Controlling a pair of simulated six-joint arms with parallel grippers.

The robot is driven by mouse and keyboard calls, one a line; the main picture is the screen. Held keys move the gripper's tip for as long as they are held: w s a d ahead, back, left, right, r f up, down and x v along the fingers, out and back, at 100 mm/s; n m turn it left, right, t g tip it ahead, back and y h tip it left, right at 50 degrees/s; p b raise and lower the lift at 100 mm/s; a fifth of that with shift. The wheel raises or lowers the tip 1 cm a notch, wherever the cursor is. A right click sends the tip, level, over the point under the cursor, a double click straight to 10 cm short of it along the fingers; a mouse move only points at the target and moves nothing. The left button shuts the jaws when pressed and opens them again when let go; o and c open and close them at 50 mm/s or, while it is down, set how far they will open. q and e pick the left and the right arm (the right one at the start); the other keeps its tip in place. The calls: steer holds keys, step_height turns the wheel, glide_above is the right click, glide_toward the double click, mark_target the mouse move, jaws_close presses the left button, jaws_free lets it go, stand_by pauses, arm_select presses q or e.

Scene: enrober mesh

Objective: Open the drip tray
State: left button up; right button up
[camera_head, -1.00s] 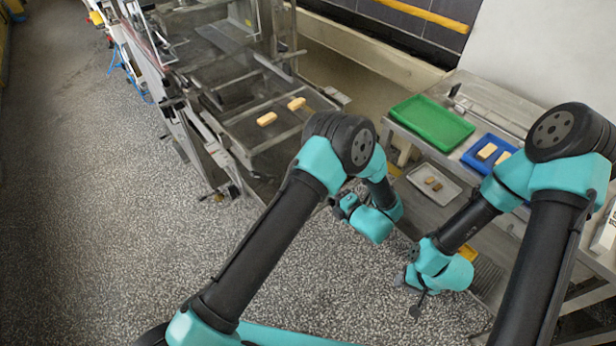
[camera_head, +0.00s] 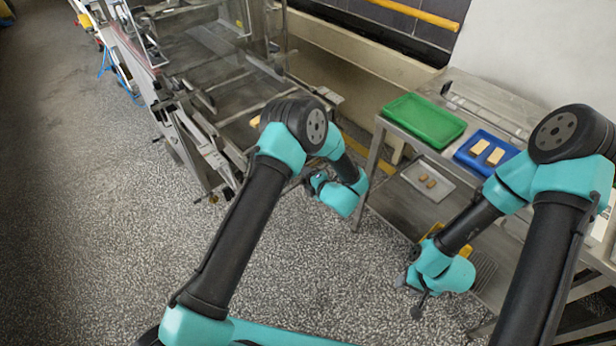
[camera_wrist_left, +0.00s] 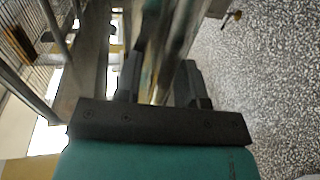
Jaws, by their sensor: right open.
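The steel enrober machine (camera_head: 215,85) stands at the upper left of the head view, with a mesh deck and open frame. I cannot clearly pick out the drip tray; my left arm hides part of the machine's lower near side. My left gripper (camera_head: 316,183) is low beside the machine's right end. In the left wrist view its two dark fingers (camera_wrist_left: 161,85) are apart, with blurred metal machine parts beyond them; I cannot tell whether they touch. My right gripper (camera_head: 415,285) is open, low over the floor in front of the side table.
A steel side table (camera_head: 480,95) at right holds a green tray (camera_head: 425,120) and a blue tray (camera_head: 485,150) with pale bars. A grey tray (camera_head: 428,181) with small brown pieces is on its lower shelf. Speckled floor (camera_head: 120,250) is clear at left.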

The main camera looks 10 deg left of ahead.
arm_select(q)
steer(key=v, duration=2)
stand_by(2.2)
steer(key=shift+x, duration=0.9)
steer(key=shift+w, duration=0.1)
steer(key=x, duration=1.7)
steer(key=shift+a+f, duration=0.1)
steer(key=shift+a, duration=0.05)
